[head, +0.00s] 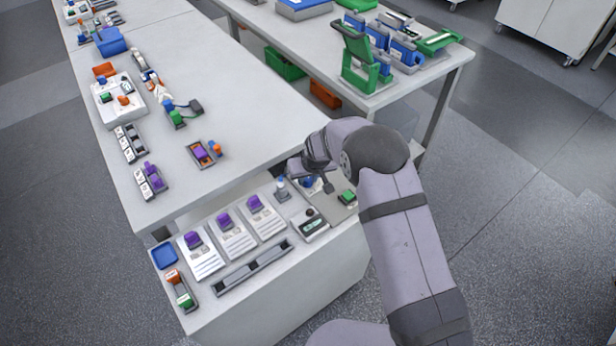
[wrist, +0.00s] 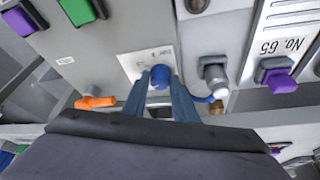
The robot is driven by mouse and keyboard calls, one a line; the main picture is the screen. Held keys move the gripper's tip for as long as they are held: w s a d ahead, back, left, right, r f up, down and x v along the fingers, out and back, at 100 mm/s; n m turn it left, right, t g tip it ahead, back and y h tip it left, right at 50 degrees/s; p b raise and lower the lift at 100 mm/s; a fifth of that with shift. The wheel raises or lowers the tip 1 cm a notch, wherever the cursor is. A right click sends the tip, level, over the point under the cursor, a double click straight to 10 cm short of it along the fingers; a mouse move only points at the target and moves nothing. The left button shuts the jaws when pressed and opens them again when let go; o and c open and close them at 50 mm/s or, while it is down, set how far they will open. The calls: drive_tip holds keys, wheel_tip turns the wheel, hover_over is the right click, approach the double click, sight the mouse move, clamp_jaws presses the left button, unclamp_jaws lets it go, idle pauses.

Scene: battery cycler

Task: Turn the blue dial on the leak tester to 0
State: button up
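The blue dial (wrist: 160,77) sits on the leak tester's white label plate (wrist: 133,62) in the wrist view. The plate's small print is too small to read, and I cannot tell where the dial points. In the head view the dial (head: 308,182) shows partly behind my gripper. My gripper (wrist: 161,88) reaches down at the dial, with one blue-grey finger on each side of it. The fingertips are very close to the dial's sides; whether they press on it I cannot tell.
A metal fitting (wrist: 214,75) with a blue hose stands close to the right of the dial in the wrist view. An orange handle (wrist: 95,102) and a green block (wrist: 78,10) are at left. Purple-topped units (head: 233,238) stand left of the tester.

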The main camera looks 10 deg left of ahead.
clamp_jaws()
drive_tip(key=shift+f+n+b, duration=0.1)
drive_tip(key=shift+n+b, duration=0.3)
drive_tip(key=shift+b, duration=0.15)
drive_tip(key=n+b, duration=0.1)
drive_tip(key=n+y+b, duration=0.1)
drive_tip(key=b, duration=0.1)
drive_tip(key=shift+w+d+f+g, duration=0.1)
drive_tip(key=shift+f+g, duration=0.1)
drive_tip(key=shift+g, duration=0.1)
drive_tip(key=n+b, duration=0.2)
drive_tip(key=b, duration=0.3)
drive_tip(key=shift+w+f+n+g+y, duration=0.1)
drive_tip(key=shift+n+g+y, duration=0.2)
drive_tip(key=shift+g+y, duration=0.1)
drive_tip(key=n+b, duration=0.2)
drive_tip(key=b, duration=0.1)
drive_tip(key=shift+r+n+g+y, duration=0.2)
drive_tip(key=shift+n+g+y, duration=0.1)
drive_tip(key=shift+g, duration=0.1)
drive_tip(key=shift+r+n+g+b, duration=0.15)
drive_tip(key=shift+n+g+b, duration=0.2)
drive_tip(key=shift+n, duration=0.6)
drive_tip(key=shift+r+n+g+b, duration=0.1)
drive_tip(key=shift+n+g+b, duration=0.2)
drive_tip(key=shift+n, duration=0.65)
drive_tip(key=c, duration=0.5)
unclamp_jaws()
clamp_jaws()
